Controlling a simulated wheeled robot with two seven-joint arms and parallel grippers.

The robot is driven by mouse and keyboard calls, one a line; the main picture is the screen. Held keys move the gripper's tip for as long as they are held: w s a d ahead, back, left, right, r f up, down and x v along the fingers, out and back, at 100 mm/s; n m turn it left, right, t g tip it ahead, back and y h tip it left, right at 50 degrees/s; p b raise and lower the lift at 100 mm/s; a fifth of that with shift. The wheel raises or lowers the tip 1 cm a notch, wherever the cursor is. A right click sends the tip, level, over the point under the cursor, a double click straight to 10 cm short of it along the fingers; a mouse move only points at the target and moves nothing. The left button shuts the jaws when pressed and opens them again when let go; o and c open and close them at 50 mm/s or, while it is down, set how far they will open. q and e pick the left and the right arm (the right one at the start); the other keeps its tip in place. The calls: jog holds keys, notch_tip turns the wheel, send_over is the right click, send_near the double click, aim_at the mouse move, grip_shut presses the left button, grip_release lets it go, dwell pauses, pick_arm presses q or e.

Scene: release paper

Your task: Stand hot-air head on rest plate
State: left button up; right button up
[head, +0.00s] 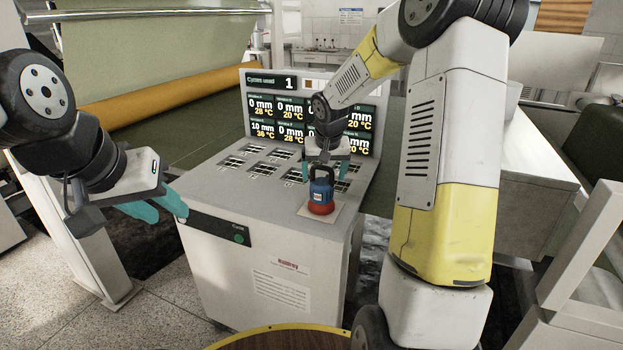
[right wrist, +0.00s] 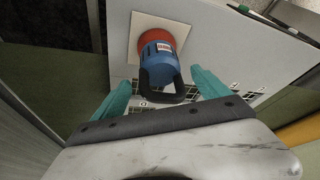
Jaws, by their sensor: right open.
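The hot-air head (head: 321,190) is blue with a red base and a dark handle. It stands upright on the pale square rest plate (head: 336,212) at the front right corner of the grey cabinet top. In the right wrist view the head (right wrist: 157,62) rests with its red end over the plate (right wrist: 137,22), and its black handle points towards my fingers. My right gripper (right wrist: 161,95) is open, with its teal fingers apart on either side of the handle, not touching it. My left gripper (head: 160,207) hangs empty left of the cabinet, its teal fingers apart.
The cabinet top (head: 255,178) has several slotted grids. A display panel (head: 285,112) stands at its back. A green sheet and an orange roll (head: 165,92) are behind on the left. A round wooden top (head: 285,341) is at the bottom. The floor (head: 170,310) at left is clear.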

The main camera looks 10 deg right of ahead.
jog(key=s+a+r, duration=0.2)
jog(key=s+r, duration=1.1)
jog(key=s, duration=0.2)
jog(key=s+a+r+n+t+y, duration=0.1)
jog(key=s+a+n+y, duration=0.1)
jog(key=s, duration=1.4)
jog(key=shift+a+t+y, duration=0.3)
jog(key=shift+a, duration=0.05)
jog(key=shift+r, duration=0.1)
